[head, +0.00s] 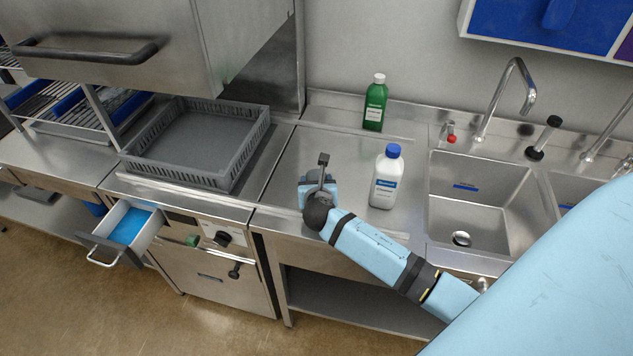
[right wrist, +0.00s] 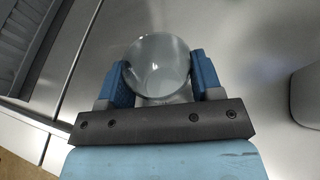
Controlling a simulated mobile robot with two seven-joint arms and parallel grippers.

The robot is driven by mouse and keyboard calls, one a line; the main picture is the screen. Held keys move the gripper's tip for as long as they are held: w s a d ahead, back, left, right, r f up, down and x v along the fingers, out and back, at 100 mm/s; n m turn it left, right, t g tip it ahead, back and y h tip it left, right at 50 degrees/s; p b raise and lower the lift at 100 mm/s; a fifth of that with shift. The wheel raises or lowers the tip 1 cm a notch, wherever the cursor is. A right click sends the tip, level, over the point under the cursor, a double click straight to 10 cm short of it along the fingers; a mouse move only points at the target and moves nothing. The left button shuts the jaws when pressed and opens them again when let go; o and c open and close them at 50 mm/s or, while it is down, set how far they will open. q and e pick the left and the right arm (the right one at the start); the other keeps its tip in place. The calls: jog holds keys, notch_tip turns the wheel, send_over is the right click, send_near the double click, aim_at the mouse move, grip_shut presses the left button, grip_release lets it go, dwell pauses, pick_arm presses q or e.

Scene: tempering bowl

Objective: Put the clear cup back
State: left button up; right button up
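The clear cup (right wrist: 157,68) shows in the right wrist view as a round, see-through vessel seen from above. My right gripper (right wrist: 163,78) has one blue finger on each side of it, and both fingers appear to touch its wall. In the head view my right gripper (head: 318,188) is low over the steel counter, left of the white bottle. The cup cannot be made out there, hidden by my wrist. I cannot tell whether the cup rests on the counter. My left gripper is not in view.
A white bottle with a blue cap (head: 386,177) stands close right of my gripper. A green bottle (head: 375,103) stands behind. A grey rack (head: 197,143) lies to the left, a sink (head: 480,200) to the right. A drawer with blue contents (head: 124,229) is open at the left.

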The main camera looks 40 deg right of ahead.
jog(key=o, duration=0.4)
jog(key=shift+c, duration=0.2)
jog(key=shift+r, duration=0.15)
jog(key=v, duration=1.2)
